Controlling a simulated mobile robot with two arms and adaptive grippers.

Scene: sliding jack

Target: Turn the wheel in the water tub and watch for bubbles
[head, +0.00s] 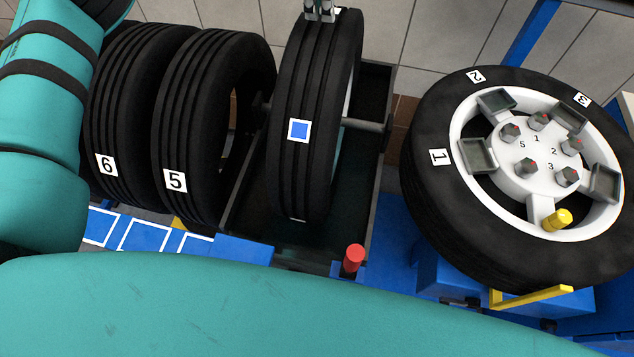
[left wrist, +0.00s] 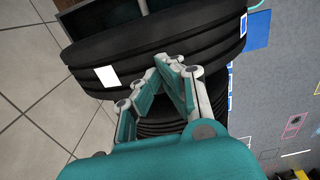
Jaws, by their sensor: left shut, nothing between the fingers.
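The wheel (head: 318,95) stands upright in the dark water tub (head: 376,92), on an axle that crosses it. Its tread carries a white-edged blue square mark. The lower part of the wheel sits inside the tub. My left gripper (head: 320,14) is at the top of the wheel's tread, cut by the upper picture edge. In the left wrist view its fingertips (left wrist: 168,62) meet, shut and empty, at the wheel's tread (left wrist: 205,50), beside a white mark. I cannot tell whether they touch the rubber. I see no bubbles; the water is dark and mostly hidden. My right gripper is not in view.
Tyres marked 6 (head: 125,125) and 5 (head: 190,110) stand left of the tub. A wheel with a white rim (head: 530,205) lies tilted at right on a blue frame (head: 425,265). A red peg (head: 353,259) stands at the tub's front corner. My teal arm covers the front.

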